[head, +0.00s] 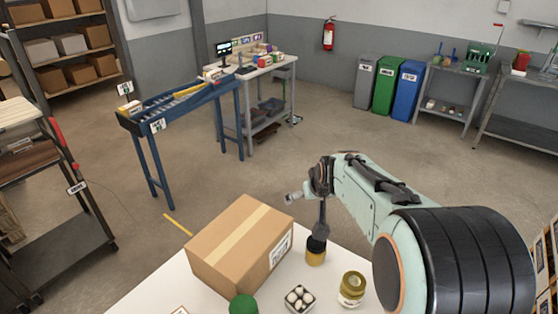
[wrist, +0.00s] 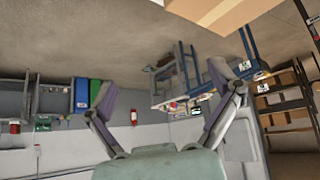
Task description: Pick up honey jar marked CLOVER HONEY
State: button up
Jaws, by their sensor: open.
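Two jars stand on the white table in the head view. One jar (head: 316,256) is amber with a dark lid, right of the cardboard box. The other jar (head: 351,288) has a gold-coloured lid and a pale label. I cannot read CLOVER HONEY on either. My gripper (head: 306,217) is open, with one finger reaching left and one hanging down in front of the dark-lidded jar's top. Whether it touches that lid is unclear. In the wrist view, both fingers of my gripper (wrist: 170,90) are spread with nothing between them, and no jar shows.
A large cardboard box (head: 238,245) stands left of the jars on the white table (head: 150,285). A green round thing (head: 243,305) and a small tray of pale round items (head: 299,298) are near the front. A blue-legged conveyor (head: 180,105) and bins (head: 386,87) stand beyond.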

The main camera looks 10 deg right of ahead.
send_over(317, 242)
jog(key=a, duration=0.2)
notch_tip(317, 242, down, 5)
jog(key=f+g, duration=0.1)
jog(key=f, duration=0.2)
jog(key=s+d+f+g, duration=0.1)
jog(key=f, duration=0.2)
jog(key=s+d+f+m, duration=0.1)
jog(key=f, duration=0.3)
jog(key=shift+g, duration=0.4)
jog(key=x, duration=0.5)
jog(key=shift+w+f, duration=0.15)
jog(key=shift+f, duration=0.25)
jog(key=c, duration=1.3)
